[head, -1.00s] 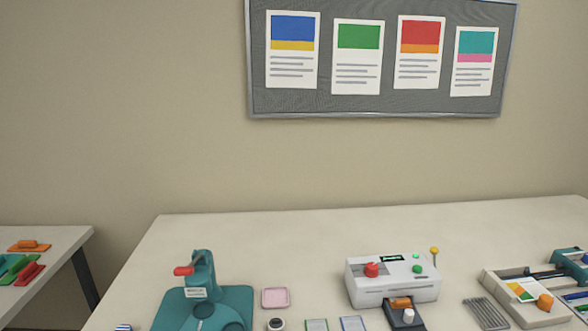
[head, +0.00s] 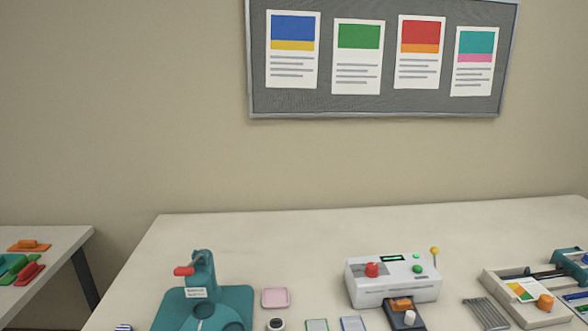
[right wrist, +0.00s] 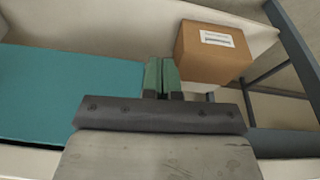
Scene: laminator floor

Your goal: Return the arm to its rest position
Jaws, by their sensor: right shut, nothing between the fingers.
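My right gripper (right wrist: 162,78) shows in the right wrist view, with its two green-tipped fingers together and nothing between them. Below it in that view are a teal surface (right wrist: 70,95) on the left and a cardboard box (right wrist: 212,55) with a white label on the right. Neither arm shows in the head view, and my left gripper is in no view.
In the head view a white laminator (head: 392,285) stands on the pale table (head: 330,230). A teal press (head: 203,290) with a red handle is to its left, beside a pink tray (head: 275,298). A side table (head: 50,240) holds colored pieces.

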